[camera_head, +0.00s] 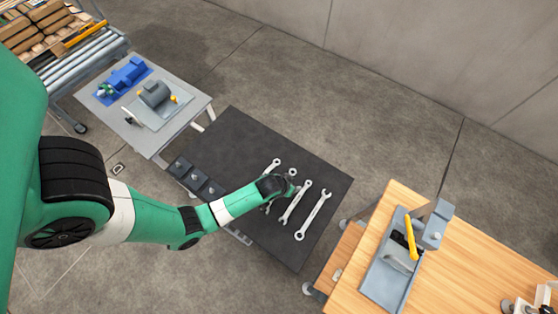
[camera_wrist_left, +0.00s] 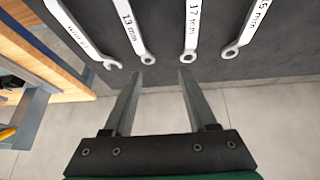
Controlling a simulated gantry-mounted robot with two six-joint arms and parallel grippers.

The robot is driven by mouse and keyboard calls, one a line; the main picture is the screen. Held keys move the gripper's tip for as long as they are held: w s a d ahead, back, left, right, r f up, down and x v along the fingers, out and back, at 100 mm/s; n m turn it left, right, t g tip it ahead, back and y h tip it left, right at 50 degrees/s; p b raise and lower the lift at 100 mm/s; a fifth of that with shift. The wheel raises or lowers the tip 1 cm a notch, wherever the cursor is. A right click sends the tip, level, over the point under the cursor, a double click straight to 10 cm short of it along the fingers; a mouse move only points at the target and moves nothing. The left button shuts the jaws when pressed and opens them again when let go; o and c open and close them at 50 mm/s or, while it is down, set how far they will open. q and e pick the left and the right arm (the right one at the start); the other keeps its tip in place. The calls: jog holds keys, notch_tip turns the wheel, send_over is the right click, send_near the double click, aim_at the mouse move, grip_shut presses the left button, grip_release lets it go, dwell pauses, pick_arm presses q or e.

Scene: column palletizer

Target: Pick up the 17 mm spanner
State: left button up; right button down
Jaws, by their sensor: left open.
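The 17 mm spanner, silver with a printed label, shows in the left wrist view (camera_wrist_left: 191,28), third from the left in a row. Its near ring end lies just beyond my left gripper's right fingertip. My left gripper (camera_wrist_left: 160,72) is open with nothing between its fingers. In the head view the gripper (camera_head: 290,188) is over the row and hides the middle of one spanner (camera_head: 292,173), which appears to be the 17 mm one. The labels cannot be read there. My right gripper is not in view.
The 13 mm spanner (camera_wrist_left: 128,28) lies beside it, with others on both sides, on a dark table (camera_head: 232,135). Dark blocks (camera_head: 198,180) stand at its left edge. A wooden bench (camera_head: 455,260) with a grey tray (camera_head: 376,288) is at the right.

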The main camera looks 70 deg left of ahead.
pick_arm(q)
jog(key=s+r+g+p, duration=0.2)
jog(key=s+r+p, duration=0.25)
jog(key=s, duration=0.35)
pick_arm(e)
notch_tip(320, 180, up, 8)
pick_arm(q)
jog(key=shift+n, duration=0.4)
jog(key=b+x, duration=0.6)
jog(key=x, duration=0.1)
jog(key=shift+w+d+f, duration=0.1)
jog(key=shift+w+f, duration=0.05)
jog(key=shift+f, duration=0.15)
jog(key=shift+r, duration=0.15)
jog(key=b+x, duration=0.4)
jog(key=x, duration=0.1)
jog(key=shift+d, duration=0.3)
jog(key=shift+f, duration=0.25)
jog(key=shift+r, duration=0.1)
grip_shut()
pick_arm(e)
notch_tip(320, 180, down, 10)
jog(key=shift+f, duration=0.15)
